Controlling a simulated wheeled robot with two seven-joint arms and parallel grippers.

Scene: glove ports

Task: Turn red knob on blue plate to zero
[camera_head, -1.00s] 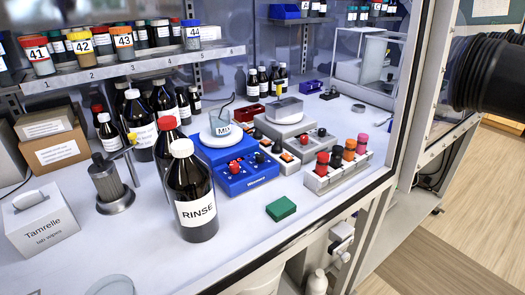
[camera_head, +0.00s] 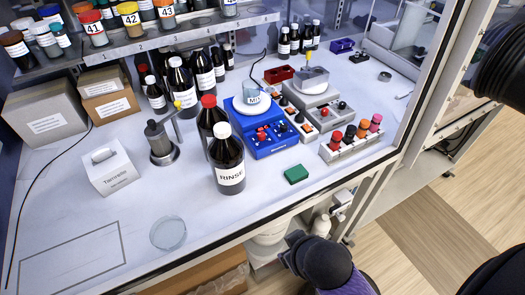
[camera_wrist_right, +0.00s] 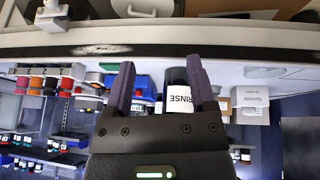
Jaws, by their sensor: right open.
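The blue plate (camera_head: 272,151) is a blue hotplate base with a white round top carrying a glass beaker (camera_head: 252,94). Its front panel has a red knob (camera_head: 262,136) at the left and a dark knob towards the right; the markings are too small to read. In the right wrist view, my right gripper (camera_wrist_right: 160,63) is open and empty, with purple fingers. The RINSE bottle (camera_wrist_right: 178,100) shows between and beyond the fingers, apart from them. A dark, purple-sleeved part of my right arm shows at the bottom of the head view. My left gripper is not in view.
The RINSE bottle (camera_head: 226,160) stands just left of the blue plate. A green block (camera_head: 296,174) lies in front. A grey rack (camera_head: 350,146) with coloured caps and grey units (camera_head: 318,113) stand right. The bench edge runs along the front; a glass dish (camera_head: 168,233) lies front left.

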